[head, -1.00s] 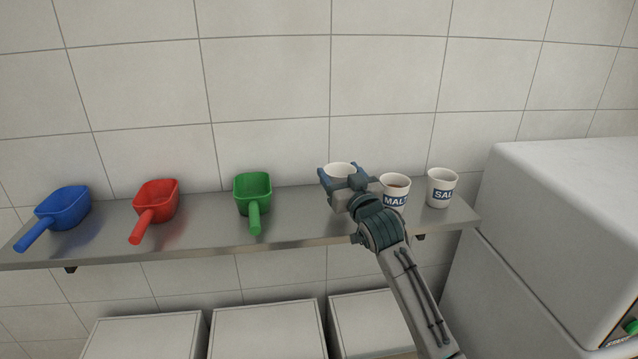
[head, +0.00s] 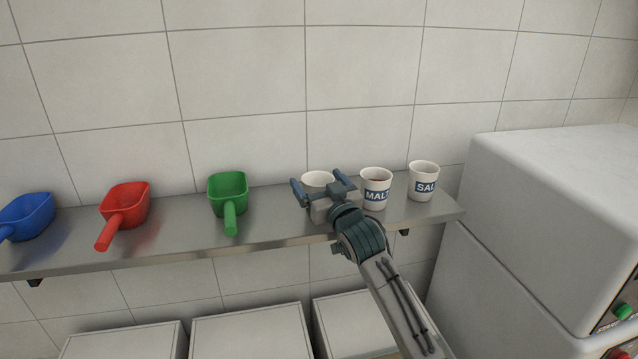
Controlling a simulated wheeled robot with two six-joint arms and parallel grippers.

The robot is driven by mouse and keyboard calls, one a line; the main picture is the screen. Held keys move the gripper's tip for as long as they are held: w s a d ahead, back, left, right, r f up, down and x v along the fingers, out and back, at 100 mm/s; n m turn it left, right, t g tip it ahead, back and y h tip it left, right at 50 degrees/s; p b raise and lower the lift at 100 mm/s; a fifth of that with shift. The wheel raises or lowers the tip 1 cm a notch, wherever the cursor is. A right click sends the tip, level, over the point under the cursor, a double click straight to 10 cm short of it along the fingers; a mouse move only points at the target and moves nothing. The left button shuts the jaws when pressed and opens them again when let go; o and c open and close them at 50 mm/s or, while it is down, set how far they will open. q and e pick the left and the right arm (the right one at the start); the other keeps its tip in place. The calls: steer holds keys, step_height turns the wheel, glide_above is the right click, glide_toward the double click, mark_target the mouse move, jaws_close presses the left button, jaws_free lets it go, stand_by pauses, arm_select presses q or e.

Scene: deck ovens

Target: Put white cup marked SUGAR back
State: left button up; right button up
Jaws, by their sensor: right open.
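A white cup (head: 317,178) stands at the left end of a row of cups, at the steel shelf (head: 270,226). Its front is mostly hidden by my right gripper, so no lettering shows on it. My right gripper (head: 315,178) is open, with one finger on each side of this cup. Whether a finger touches the cup cannot be told. My left gripper is not in view.
White cups marked MALT (head: 376,180) and SAL (head: 424,176) stand close to the right. Green (head: 228,185), red (head: 128,198) and blue (head: 32,212) scoops lie to the left. A white oven housing (head: 560,220) stands right of the shelf. Free shelf lies between the green scoop and my gripper.

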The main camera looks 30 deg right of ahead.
steer(key=shift+s+f, duration=0.1)
steer(key=s+f+b, duration=0.1)
steer(key=s+b, duration=0.2)
steer(key=s, duration=0.8)
steer(key=shift+s+a+f+b, duration=0.25)
steer(key=shift+s+b, duration=0.05)
steer(key=shift+f, duration=0.1)
